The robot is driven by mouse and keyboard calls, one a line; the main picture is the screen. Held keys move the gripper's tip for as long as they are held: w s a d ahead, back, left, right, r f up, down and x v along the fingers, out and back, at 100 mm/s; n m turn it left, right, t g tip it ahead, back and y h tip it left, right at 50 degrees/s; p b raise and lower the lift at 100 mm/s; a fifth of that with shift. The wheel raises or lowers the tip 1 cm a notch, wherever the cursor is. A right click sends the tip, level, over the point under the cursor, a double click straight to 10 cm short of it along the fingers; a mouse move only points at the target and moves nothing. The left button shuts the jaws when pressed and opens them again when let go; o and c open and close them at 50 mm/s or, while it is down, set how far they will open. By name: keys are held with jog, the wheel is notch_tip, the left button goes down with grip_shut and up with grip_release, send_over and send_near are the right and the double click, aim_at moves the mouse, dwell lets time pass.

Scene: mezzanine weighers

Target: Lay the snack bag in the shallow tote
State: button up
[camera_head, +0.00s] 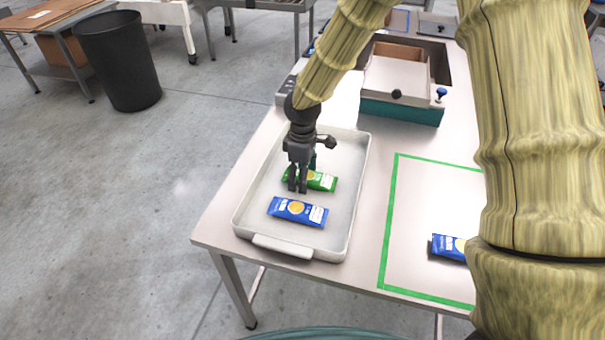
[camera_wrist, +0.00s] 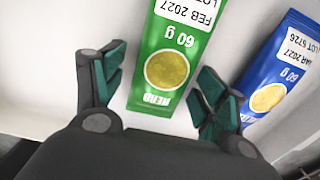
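The shallow tote (camera_head: 254,190) is a white tray with a low rim on the table. A green snack bag (camera_head: 322,181) lies flat in it, and a blue snack bag (camera_head: 298,212) lies nearer its front handle. Another blue snack bag (camera_head: 449,247) lies on the table at right, partly hidden by my arm. My gripper (camera_head: 298,188) points down into the tote at the green bag. In the wrist view, my gripper (camera_wrist: 160,78) has its fingers spread on either side of the green bag (camera_wrist: 170,60), with gaps showing. The tote's blue bag (camera_wrist: 278,80) is to the right.
Green tape (camera_head: 391,215) outlines a rectangle on the table right of the tote. A teal-based weigher with a box (camera_head: 400,108) stands behind. A black bin (camera_head: 120,62) stands on the floor at left. My arm covers the right side.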

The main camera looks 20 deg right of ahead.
jog(key=shift+r, duration=0.2)
notch_tip(320, 180, up, 12)
jog(key=shift+b, duration=0.4)
dwell(0.5)
